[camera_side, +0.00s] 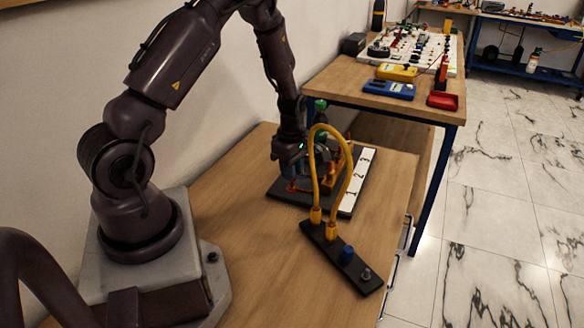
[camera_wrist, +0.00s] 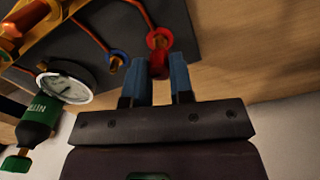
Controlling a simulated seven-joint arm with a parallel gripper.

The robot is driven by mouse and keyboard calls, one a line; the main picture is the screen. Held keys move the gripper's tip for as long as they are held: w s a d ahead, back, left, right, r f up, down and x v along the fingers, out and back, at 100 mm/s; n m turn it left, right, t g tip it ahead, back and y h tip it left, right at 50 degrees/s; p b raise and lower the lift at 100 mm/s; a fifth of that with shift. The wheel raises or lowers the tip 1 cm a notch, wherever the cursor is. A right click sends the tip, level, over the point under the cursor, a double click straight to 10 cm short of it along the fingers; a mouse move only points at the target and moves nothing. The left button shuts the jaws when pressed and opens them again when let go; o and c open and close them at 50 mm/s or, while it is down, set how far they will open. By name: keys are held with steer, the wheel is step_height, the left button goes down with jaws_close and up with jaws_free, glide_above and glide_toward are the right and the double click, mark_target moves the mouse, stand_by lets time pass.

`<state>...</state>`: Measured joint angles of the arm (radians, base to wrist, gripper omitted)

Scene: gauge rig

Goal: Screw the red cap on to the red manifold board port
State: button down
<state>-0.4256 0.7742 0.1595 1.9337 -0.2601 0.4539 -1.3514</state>
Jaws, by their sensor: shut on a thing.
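My gripper (camera_wrist: 158,78) has its two blue fingers shut on the red cap (camera_wrist: 158,66). The red port (camera_wrist: 161,37), a red ring with a brass stub, shows just beyond the cap on the dark manifold board (camera_wrist: 192,44). The cap overlaps the port's near edge in the wrist view; I cannot tell whether they touch. A blue-ringed port (camera_wrist: 117,58) sits to the left. In the side view my gripper (camera_side: 290,178) is low over the board (camera_side: 283,196), and its fingers hide most of the cap and port.
A gauge (camera_wrist: 66,87) and a green bottle (camera_wrist: 38,118) are close on the left. A yellow hose (camera_side: 312,160) arches from a black rack (camera_side: 325,245) with a blue cap (camera_side: 347,253). A numbered white strip (camera_side: 357,182) edges the board.

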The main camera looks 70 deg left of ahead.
steer(key=shift+f, duration=1)
steer(key=shift+f, duration=0.15)
stand_by(0.6)
steer(key=m, duration=0.5)
stand_by(0.3)
steer(key=m, duration=0.4)
steer(key=shift+m, duration=0.7)
